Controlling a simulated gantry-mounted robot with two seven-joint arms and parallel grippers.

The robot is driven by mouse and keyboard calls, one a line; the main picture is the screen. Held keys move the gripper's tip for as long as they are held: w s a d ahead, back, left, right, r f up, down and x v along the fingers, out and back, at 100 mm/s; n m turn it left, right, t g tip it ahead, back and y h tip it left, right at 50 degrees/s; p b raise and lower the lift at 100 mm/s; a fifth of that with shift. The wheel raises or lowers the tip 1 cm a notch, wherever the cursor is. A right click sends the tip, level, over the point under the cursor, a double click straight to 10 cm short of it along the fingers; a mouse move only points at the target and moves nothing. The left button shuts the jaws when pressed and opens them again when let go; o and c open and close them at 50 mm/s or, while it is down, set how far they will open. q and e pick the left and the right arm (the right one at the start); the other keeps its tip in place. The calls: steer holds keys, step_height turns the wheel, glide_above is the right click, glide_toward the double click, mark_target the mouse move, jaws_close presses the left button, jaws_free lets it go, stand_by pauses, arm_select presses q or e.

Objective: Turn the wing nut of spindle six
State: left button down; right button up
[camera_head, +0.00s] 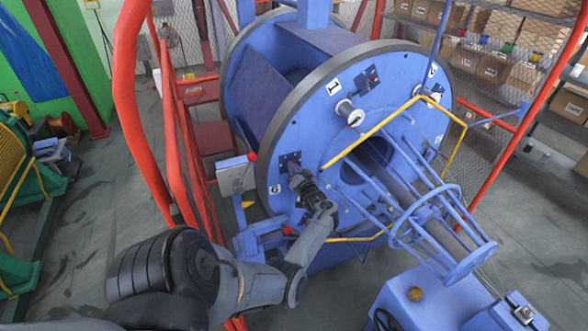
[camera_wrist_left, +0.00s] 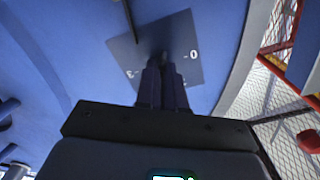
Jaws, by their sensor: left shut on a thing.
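The blue disc of the strander (camera_head: 330,120) faces me in the head view, with a white label 6 (camera_head: 275,189) near its lower left rim. Just right of that label is a small dark plate (camera_head: 290,158); it also shows in the left wrist view (camera_wrist_left: 122,52), with white marks on it. My left gripper (camera_head: 298,174) is at this plate. In the left wrist view its fingers (camera_wrist_left: 165,66) are close together, shut on a small dark thing at the plate's middle, taken as the wing nut. The fingers hide most of the wing nut. My right gripper is not in view.
A red tubular rail (camera_head: 130,90) stands left of the disc. A yellow bent bar (camera_head: 375,135) and a blue rod cage (camera_head: 420,210) stick out right of my gripper. A grey box (camera_head: 236,175) sits left of label 6. Shelves with cartons stand behind mesh.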

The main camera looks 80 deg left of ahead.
arm_select(q)
steer(key=c, duration=1.2)
jaws_free()
steer(key=shift+c, duration=0.2)
steer(key=shift+d, duration=0.1)
steer(key=v, duration=1)
steer(key=shift+d+b, duration=0.3)
steer(key=shift+b, duration=0.15)
steer(key=shift+w, duration=0.1)
